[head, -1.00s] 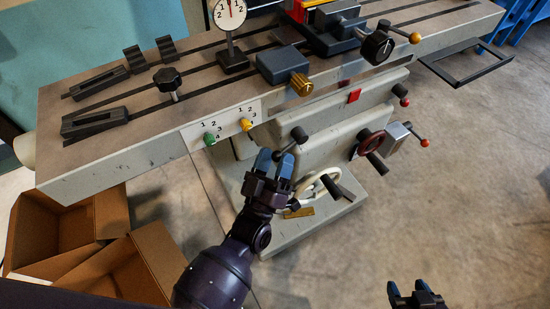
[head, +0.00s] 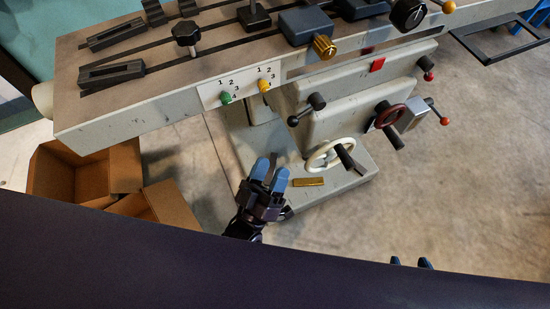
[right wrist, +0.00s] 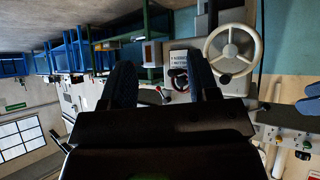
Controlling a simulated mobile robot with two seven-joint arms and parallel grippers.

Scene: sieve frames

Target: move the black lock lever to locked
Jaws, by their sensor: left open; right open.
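The black lever (head: 305,110) with a ball end is on the front of the grey machine body, below the table edge. Its ball points down to the left. I cannot read any lock marking beside it. My left gripper (head: 270,170) has blue fingertips pointing up; it is open, empty and apart from the lever, below and left of it in the head view. My right gripper (head: 411,263) shows only its fingertips at the bottom of the head view. In the right wrist view its two dark fingers (right wrist: 162,85) are spread with nothing seen held.
A white handwheel (head: 330,155) is right of my left gripper. A dark red handwheel (head: 390,115) and a red-ball lever (head: 437,112) are further right. The machine table's front edge (head: 140,122) overhangs above. Cardboard boxes (head: 110,165) stand at left. Floor at right is clear.

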